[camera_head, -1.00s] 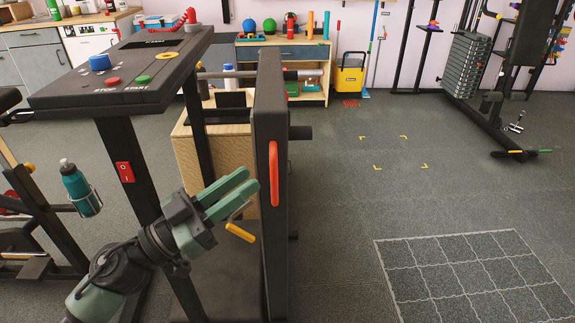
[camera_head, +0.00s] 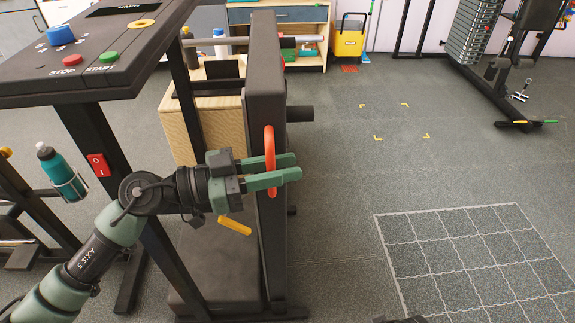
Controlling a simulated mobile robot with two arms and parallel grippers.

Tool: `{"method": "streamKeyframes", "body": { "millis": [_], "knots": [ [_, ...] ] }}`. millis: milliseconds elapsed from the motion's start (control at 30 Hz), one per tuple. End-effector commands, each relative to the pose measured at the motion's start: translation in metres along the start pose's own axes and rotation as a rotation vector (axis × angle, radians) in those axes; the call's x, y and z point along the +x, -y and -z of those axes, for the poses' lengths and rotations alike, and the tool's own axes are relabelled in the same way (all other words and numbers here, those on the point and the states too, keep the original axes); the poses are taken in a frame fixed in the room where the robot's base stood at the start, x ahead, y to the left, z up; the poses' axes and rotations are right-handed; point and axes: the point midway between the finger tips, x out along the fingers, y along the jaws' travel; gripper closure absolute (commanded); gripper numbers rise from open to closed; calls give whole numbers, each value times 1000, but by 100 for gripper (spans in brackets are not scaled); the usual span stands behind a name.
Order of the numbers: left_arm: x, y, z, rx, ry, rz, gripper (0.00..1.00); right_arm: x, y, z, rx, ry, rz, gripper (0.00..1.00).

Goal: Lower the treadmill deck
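The treadmill deck (camera_head: 264,65) stands folded up on edge, a dark upright slab in the middle. The fingers straddle the handle in the picture; firm contact cannot be told. A yellow lever (camera_head: 234,226) sticks out just below my gripper. The console (camera_head: 100,55) has a blue knob, a red stop button and a green start button.
A red rocker switch (camera_head: 98,165) is on the treadmill post. A teal bottle (camera_head: 57,170) sits in a holder at left. The floor right of the deck is clear, with yellow corner marks and a white grid (camera_head: 470,250). A weight machine stands at upper right.

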Motion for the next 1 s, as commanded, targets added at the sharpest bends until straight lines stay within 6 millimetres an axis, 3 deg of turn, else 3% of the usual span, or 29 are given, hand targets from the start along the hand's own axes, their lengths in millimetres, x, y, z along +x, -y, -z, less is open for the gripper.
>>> {"method": "streamKeyframes", "body": {
  "millis": [367, 467, 500, 1000],
  "knots": [
    [10, 0, 0, 1, 0, 1, 77, -3, 0, 0, 1, -1, -1, 100],
    [10, 0, 0, 0, 0, 1, 99, -3, 0, 0, 1, -1, -1, 100],
    [10, 0, 0, 1, -1, 1, 100, -3, 0, 0, 1, -1, -1, 100],
    [10, 0, 0, 1, -1, 1, 100, -3, 0, 0, 1, -1, -1, 100]
  ]
}}
